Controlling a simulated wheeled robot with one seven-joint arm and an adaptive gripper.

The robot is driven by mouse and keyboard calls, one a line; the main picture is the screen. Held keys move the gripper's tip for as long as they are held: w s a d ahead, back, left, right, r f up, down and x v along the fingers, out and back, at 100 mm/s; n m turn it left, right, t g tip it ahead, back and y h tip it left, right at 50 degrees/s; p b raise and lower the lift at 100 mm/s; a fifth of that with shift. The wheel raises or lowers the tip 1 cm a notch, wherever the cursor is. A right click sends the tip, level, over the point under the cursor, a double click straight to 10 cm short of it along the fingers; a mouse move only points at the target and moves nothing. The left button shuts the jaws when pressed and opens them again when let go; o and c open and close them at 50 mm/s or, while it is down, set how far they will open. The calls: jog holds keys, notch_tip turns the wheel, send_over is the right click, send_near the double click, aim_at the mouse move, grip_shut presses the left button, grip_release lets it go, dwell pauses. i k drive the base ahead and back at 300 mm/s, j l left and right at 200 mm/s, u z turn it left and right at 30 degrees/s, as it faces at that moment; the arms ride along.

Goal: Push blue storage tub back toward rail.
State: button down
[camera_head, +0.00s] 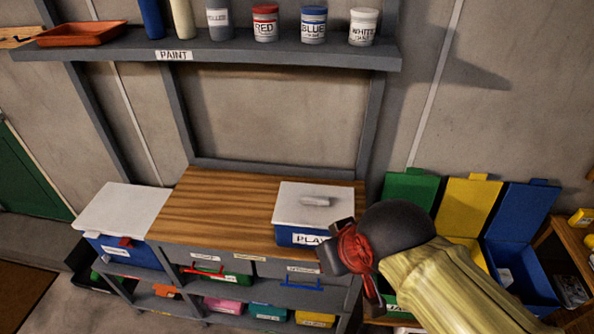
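A blue storage tub (297,237) with a white lid and a label starting "PLAY" sits on the right part of the wooden bench top, near its front edge. A grey rail (262,166) runs along the back of the bench, with a strip of wood between it and the tub. My gripper (343,260), red and black, is at the tub's front right corner and hides part of that corner and the label. I cannot tell whether it touches the tub. Its fingers are seen from behind, so their opening is unclear.
Another blue tub (125,250) with a white lid stands left of the bench. The bench top (205,208) is clear left of the near tub. A paint shelf (225,48) hangs above. Green, yellow and blue (518,212) open bins stand at the right.

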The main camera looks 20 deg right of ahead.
aim_at(286, 236)
jog(key=z, duration=0.4)
jog(key=l+u, duration=0.1)
jog(key=u, duration=0.3)
jog(key=l+u, duration=0.1)
jog(key=u, duration=0.7)
jog(key=k+l+u, duration=0.1)
jog(key=u, duration=0.3)
jog(key=k+l, duration=0.15)
jog(key=u, duration=0.05)
